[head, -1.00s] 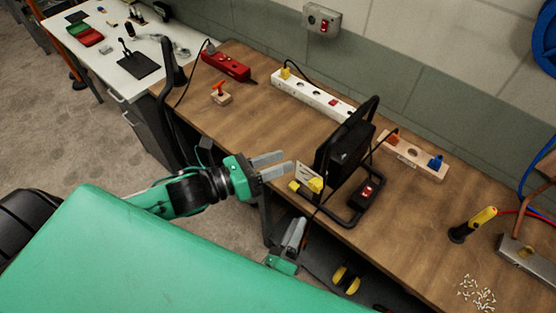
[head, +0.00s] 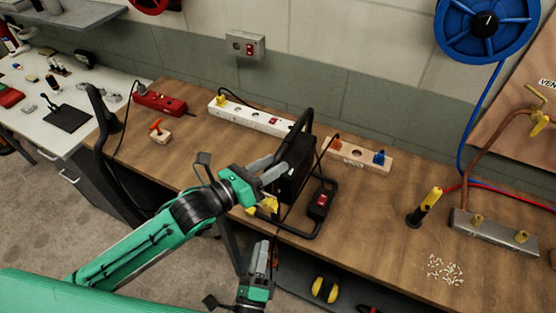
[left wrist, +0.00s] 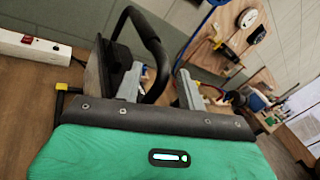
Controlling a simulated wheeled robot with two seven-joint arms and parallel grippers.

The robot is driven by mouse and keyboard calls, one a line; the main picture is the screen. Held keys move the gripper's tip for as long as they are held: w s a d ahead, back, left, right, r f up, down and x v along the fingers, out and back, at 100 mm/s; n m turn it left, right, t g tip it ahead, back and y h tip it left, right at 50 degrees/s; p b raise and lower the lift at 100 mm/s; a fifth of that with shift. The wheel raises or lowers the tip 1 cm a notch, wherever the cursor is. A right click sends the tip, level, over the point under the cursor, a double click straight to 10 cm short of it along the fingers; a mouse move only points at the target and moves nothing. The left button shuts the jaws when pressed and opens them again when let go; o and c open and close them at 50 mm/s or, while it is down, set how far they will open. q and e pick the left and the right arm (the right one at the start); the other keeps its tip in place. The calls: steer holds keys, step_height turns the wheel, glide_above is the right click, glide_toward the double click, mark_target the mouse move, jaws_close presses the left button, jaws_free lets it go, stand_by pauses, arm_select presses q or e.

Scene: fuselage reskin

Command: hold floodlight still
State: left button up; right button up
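The floodlight (head: 293,172) is black and stands upright on its tubular frame near the bench's front edge. In the left wrist view its dark body (left wrist: 98,75) is at the left and its bent frame bar (left wrist: 155,45) rises between the fingertips. My left gripper (head: 280,169) is open, its two fingers apart and pointing at the floodlight's left side. In the left wrist view the left finger overlaps the floodlight's body; I cannot tell whether they touch. My right gripper (head: 264,256) is lower, in front of the bench, with its fingers pointing up.
The wooden bench (head: 365,220) also holds a white power strip (head: 250,117), a wooden socket block (head: 358,155), a yellow-handled tool (head: 425,207), scattered small white pieces (head: 443,269) and a metal manifold (head: 495,232). A wall stands behind.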

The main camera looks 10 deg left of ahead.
arm_select(q)
steer(key=shift+x, duration=1.2)
steer(key=shift+c, duration=0.2)
jaws_close()
stand_by(0.5)
